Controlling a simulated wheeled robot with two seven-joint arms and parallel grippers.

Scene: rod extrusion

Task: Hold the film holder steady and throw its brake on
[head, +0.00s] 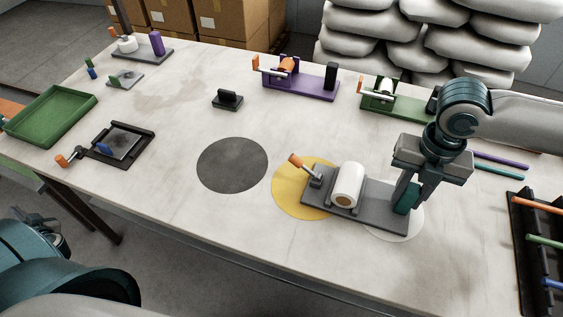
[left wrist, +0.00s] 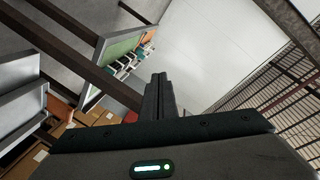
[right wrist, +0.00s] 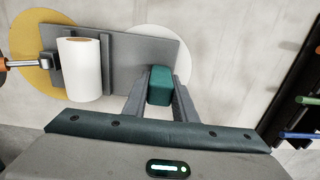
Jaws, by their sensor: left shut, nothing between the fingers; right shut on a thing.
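The film holder (head: 378,212) is a grey base plate on the table with a white film roll (head: 347,185) on it. Its orange-tipped brake lever (head: 297,161) sticks up and leans left at the left end. A teal block (right wrist: 160,86) stands at its right end. My right gripper (head: 411,192) is shut on the teal block, which also shows between the fingers in the right wrist view (right wrist: 158,102). In that view the lever is cut off at the left edge. My left gripper (left wrist: 160,82) is shut and empty, away from the holder, with its arm low at the head view's left.
The holder spans a yellow disc (head: 285,200) and a white disc (head: 408,228); a dark disc (head: 232,165) lies left. Purple (head: 300,88) and green (head: 400,105) holders stand behind. A rod rack (head: 520,235) is at right, a green tray (head: 50,115) far left. Front table is clear.

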